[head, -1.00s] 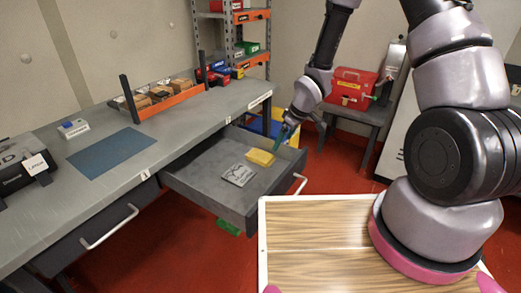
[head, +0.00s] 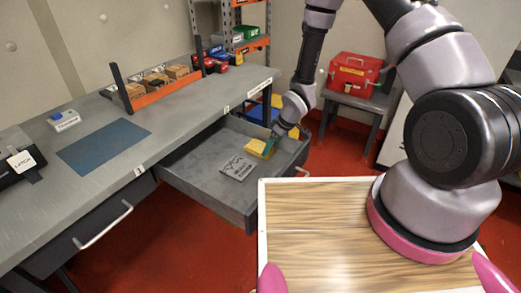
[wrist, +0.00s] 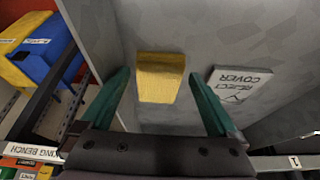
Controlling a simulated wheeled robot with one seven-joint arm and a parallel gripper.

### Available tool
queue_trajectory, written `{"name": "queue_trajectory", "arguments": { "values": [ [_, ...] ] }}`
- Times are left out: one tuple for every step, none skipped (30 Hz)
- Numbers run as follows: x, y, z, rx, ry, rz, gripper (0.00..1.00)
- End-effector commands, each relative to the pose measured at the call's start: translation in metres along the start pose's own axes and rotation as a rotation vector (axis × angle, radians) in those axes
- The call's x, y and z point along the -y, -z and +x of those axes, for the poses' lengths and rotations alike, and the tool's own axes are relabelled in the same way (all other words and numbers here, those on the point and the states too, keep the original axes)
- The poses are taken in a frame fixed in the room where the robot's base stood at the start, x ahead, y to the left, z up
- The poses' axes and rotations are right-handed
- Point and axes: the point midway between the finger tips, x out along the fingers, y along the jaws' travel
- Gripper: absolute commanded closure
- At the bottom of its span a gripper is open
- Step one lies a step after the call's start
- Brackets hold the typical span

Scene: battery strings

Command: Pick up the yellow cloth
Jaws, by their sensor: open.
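The yellow cloth (head: 259,147) is a small folded block lying in the open grey drawer (head: 203,166). In the wrist view the cloth (wrist: 160,77) lies between and a little beyond the two green fingers of my gripper (wrist: 162,92). The fingers are apart, one on each side of it, and nothing is held. In the head view my gripper (head: 271,141) is low over the drawer, right at the cloth, and hides its right end. I cannot tell whether a finger touches it.
A grey plate marked "cover" (wrist: 238,84) lies beside the cloth in the drawer; it also shows in the head view (head: 238,168). The drawer walls stand close around. The bench top (head: 180,115) is above left. A red box (head: 354,75) stands on a small table behind.

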Motion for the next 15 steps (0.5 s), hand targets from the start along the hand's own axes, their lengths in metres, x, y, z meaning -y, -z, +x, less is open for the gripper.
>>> {"name": "queue_trajectory", "arguments": {
  "values": [
    [0.001, -0.002, 0.009, 0.001, 0.001, -0.002, 0.05],
    [0.001, -0.001, 0.013, 0.001, 0.001, -0.002, 0.05],
    [0.001, -0.001, 0.018, 0.000, 0.001, -0.002, 0.05],
    [0.001, -0.001, 0.021, 0.000, 0.001, -0.002, 0.05],
    [0.001, -0.001, 0.023, 0.000, 0.001, -0.002, 0.05],
    [0.001, -0.001, 0.025, 0.000, 0.001, -0.002, 0.05],
    [0.000, -0.001, 0.026, -0.001, 0.000, -0.001, 0.05],
    [0.000, -0.001, 0.027, -0.001, 0.000, -0.001, 0.05],
    [0.000, -0.001, 0.027, -0.001, 0.000, -0.001, 0.05],
    [0.000, -0.001, 0.027, -0.001, 0.000, -0.001, 0.05],
    [0.000, 0.000, 0.027, -0.001, 0.000, -0.001, 0.05],
    [0.000, 0.000, 0.027, -0.001, 0.000, -0.001, 0.05],
    [0.000, -0.001, 0.026, -0.001, 0.000, -0.001, 0.05],
    [0.000, -0.001, 0.026, -0.001, 0.000, -0.001, 0.09],
    [0.000, -0.001, 0.026, -0.001, 0.000, -0.001, 0.24]
  ]
}}
